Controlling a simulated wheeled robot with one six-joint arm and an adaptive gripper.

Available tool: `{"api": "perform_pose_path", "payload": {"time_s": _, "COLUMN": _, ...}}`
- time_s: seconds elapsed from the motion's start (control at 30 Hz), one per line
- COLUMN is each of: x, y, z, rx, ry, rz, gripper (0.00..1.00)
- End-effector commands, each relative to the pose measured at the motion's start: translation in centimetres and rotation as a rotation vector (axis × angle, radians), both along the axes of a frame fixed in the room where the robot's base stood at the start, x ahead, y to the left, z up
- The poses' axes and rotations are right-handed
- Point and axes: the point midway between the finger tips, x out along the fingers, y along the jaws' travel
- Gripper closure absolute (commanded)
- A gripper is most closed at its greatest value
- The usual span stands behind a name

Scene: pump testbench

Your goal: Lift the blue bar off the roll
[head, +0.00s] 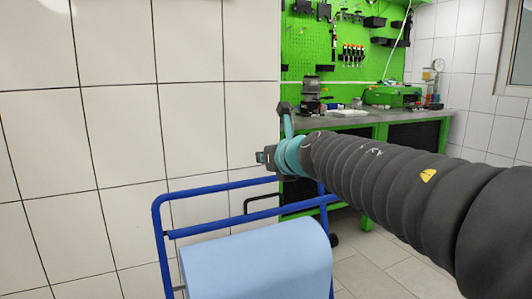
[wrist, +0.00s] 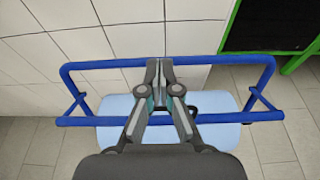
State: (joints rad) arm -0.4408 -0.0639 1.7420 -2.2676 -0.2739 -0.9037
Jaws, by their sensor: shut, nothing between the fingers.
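The light blue roll (head: 258,260) hangs in a blue tubular stand and also shows in the wrist view (wrist: 112,135). A blue bar (head: 245,217) crosses just above the roll's top; whether it touches the roll is hard to tell. In the wrist view this bar (wrist: 90,121) is the nearer rail, with its middle hidden behind my gripper. My gripper (head: 262,157) is above the stand in the head view. In the wrist view its fingertips (wrist: 160,66) are together and empty, overlapping the farther rail; the height gap is unclear.
The stand's farther blue rail (head: 225,188) runs along the tiled wall (head: 120,120). A green-framed workbench (head: 400,122) with tools stands behind at right. The tiled floor (head: 385,275) is clear to the right of the roll.

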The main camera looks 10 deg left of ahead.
Motion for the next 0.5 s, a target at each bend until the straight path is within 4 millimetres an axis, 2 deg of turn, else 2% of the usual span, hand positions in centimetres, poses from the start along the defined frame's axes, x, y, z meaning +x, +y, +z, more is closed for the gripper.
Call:
{"api": "perform_pose_path", "payload": {"time_s": 0.2, "x": -0.05, "y": -0.56, "z": 1.26, "rx": 0.0, "ry": 0.0, "rz": -0.006, "gripper": 1.0}}
{"api": "perform_pose_path", "payload": {"time_s": 0.5, "x": -0.08, "y": -0.62, "z": 1.4, "rx": -0.001, "ry": 0.001, "rz": -0.007, "gripper": 1.0}}
